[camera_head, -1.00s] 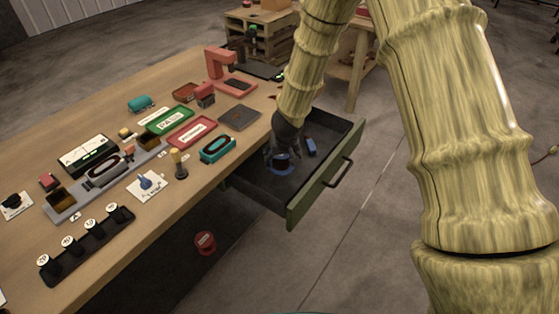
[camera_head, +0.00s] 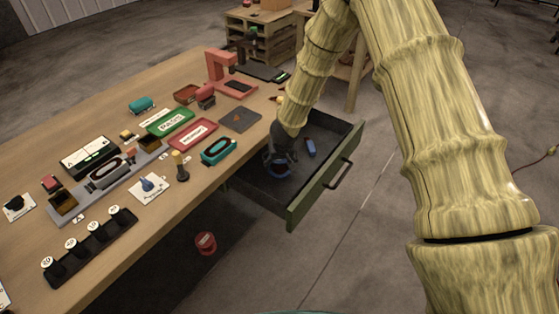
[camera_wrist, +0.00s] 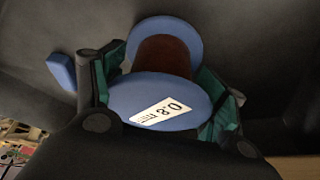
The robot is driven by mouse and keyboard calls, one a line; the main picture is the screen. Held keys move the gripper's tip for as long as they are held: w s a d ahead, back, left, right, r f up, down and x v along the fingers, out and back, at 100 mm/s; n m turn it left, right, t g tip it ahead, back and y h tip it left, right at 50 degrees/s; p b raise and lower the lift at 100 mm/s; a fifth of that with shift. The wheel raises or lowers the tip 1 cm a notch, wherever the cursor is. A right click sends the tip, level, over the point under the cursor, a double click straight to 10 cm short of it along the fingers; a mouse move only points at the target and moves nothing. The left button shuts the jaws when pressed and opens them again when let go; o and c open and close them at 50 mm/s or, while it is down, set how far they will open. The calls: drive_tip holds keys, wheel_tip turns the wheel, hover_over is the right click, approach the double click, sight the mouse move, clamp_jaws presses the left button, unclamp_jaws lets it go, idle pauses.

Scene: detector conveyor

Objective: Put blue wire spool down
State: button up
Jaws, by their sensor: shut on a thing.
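The blue wire spool (camera_wrist: 158,88) has two blue flanges, a dark red-brown winding and a white label reading about "0.8". My gripper (camera_wrist: 160,95) is shut on it, with a green-padded finger on each side of the spool. In the head view my gripper (camera_head: 277,160) is inside the open drawer (camera_head: 322,189), near its table-side end, and the spool (camera_head: 279,171) shows only in part below the fingers. The drawer floor lies close behind the spool in the wrist view. I cannot tell whether the spool touches it.
A small blue block (camera_head: 310,148) lies in the drawer to the right of my gripper; it also shows in the wrist view (camera_wrist: 62,72). The workbench (camera_head: 205,170) holds trays, devices and several weights. A red object (camera_head: 205,243) is below the bench. The drawer's front half is clear.

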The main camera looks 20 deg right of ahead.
drive_tip(key=shift+f, duration=0.2)
idle(0.3)
drive_tip(key=o, duration=1.5)
drive_tip(key=shift+c, duration=0.2)
drive_tip(key=v, duration=1.2)
